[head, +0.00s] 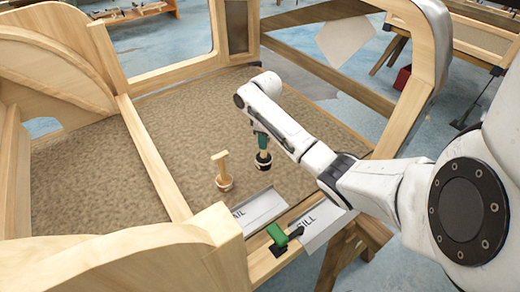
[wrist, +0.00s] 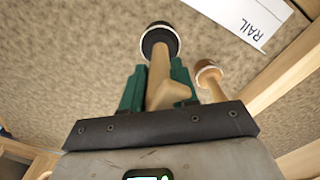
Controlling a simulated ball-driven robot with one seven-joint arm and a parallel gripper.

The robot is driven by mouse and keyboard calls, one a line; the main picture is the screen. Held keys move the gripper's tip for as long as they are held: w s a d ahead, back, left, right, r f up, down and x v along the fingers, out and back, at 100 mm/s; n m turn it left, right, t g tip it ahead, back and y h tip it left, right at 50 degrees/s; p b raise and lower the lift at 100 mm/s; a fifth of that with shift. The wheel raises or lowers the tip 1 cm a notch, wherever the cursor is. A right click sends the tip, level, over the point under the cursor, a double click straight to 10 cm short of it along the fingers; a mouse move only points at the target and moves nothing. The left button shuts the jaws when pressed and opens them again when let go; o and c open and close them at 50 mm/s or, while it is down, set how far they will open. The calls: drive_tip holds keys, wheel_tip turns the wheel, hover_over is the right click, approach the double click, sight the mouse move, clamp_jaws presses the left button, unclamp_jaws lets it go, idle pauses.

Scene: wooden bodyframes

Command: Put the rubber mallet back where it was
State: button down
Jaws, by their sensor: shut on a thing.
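The rubber mallet has a black head with a pale top (head: 263,161) and a wooden handle. In the wrist view its handle (wrist: 159,76) runs between the green fingers of my gripper (wrist: 158,85), with the black head beyond the fingertips. My gripper (head: 262,142) is shut on the handle, and the mallet hangs upright, head down, at or just above the brown carpeted panel (head: 100,170). I cannot tell whether the head touches the carpet. A second mallet with a brownish head (head: 224,184) stands head down to its left, apart from it; it also shows in the wrist view (wrist: 209,76).
A white card reading RAIL (head: 252,210) and a second card ending in ILL (head: 325,228) lie at the near edge. A green-handled tool (head: 279,236) sits on the near wooden rail. Wooden frame walls surround the panel. Carpet on the left is clear.

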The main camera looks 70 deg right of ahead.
sight(260, 154)
drive_tip(key=shift+w+d+f, duration=0.2)
drive_tip(key=shift+w+f, duration=0.3)
drive_tip(key=shift+f, duration=0.15)
drive_tip(key=shift+w+d+f, duration=0.15)
drive_tip(key=shift+w+f, duration=0.35)
drive_tip(key=shift+f, duration=1.65)
drive_tip(key=shift+f, duration=0.2)
drive_tip(key=c, duration=0.9)
unclamp_jaws()
drive_tip(key=shift+o, duration=0.2)
drive_tip(key=shift+r, duration=0.1)
wheel_tip(260, 154, up, 12)
drive_tip(key=shift+r, duration=0.15)
